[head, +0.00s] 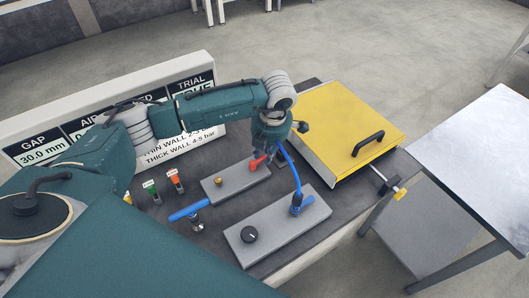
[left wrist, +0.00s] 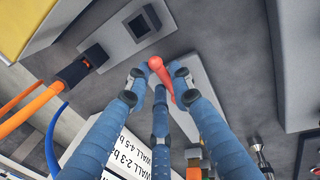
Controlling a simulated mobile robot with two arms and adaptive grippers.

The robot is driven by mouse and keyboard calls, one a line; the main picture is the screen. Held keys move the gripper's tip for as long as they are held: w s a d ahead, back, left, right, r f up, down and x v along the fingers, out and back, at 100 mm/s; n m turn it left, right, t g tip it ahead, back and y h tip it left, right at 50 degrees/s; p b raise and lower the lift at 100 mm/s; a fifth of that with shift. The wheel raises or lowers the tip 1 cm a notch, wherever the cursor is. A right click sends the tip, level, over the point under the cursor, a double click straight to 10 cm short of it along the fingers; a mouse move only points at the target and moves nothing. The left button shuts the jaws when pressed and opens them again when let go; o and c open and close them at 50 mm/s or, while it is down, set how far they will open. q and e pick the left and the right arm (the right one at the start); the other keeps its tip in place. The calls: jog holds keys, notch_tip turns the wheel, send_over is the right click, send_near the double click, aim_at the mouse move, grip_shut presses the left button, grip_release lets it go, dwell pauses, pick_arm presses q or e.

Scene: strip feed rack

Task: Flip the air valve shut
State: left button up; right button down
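The red lever (head: 258,162), which I take to be the air valve handle, stands on a small grey plate (head: 228,186) with a brass knob. My left gripper (head: 270,138) is just above and behind it in the head view, pointing down. In the left wrist view the red lever (left wrist: 157,66) lies between the blue fingertips of my left gripper (left wrist: 158,85). The fingers look spread, with gaps beside the lever; contact is not clear. My right gripper is not in view.
A blue hose (head: 290,168) runs close beside the gripper to a fitting on the larger grey plate (head: 275,228) with a black knob. A yellow-lidded box (head: 345,115) is at right, a sign panel (head: 60,130) behind.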

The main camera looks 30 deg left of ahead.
pick_arm(q)
jog(key=shift+o, duration=1.2)
notch_tip(320, 180, up, 12)
jog(key=s+d, duration=0.1)
jog(key=d, duration=0.1)
jog(key=shift+s, duration=0.15)
jog(key=shift+f, duration=0.1)
